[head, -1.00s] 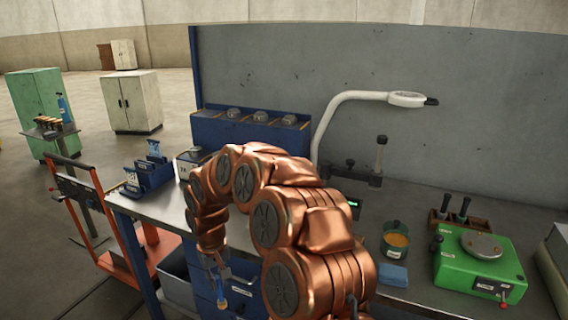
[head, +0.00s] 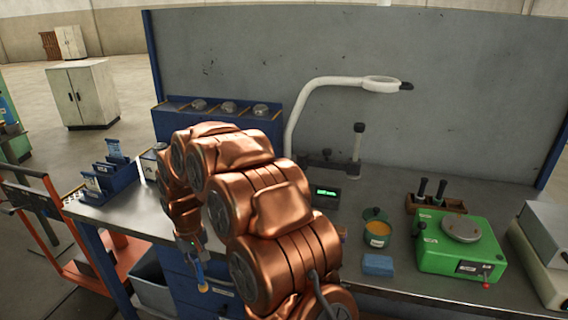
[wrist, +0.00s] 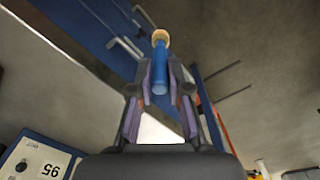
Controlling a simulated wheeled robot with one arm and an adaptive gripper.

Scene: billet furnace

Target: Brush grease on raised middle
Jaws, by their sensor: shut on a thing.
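My gripper (head: 188,245) hangs low in front of the bench's left part and is shut on a brush with a blue handle (head: 201,270). In the wrist view the blue handle (wrist: 160,75) stands between the fingers, with a tan round tip (wrist: 160,37) pointing away. A green pot (head: 377,239) with orange-yellow content (head: 378,228) stands open on the bench, right of my arm. A green device (head: 445,256) with a round grey metal disc on top (head: 462,229) is right of the pot. I cannot tell which part is the raised middle.
A blue sponge-like block (head: 378,265) lies before the pot. A rack with two black handles (head: 437,204), a lamp (head: 345,82) and a small display (head: 326,194) stand behind. Blue holders (head: 107,180) sit at the bench's left end. An orange cart (head: 110,265) is at left.

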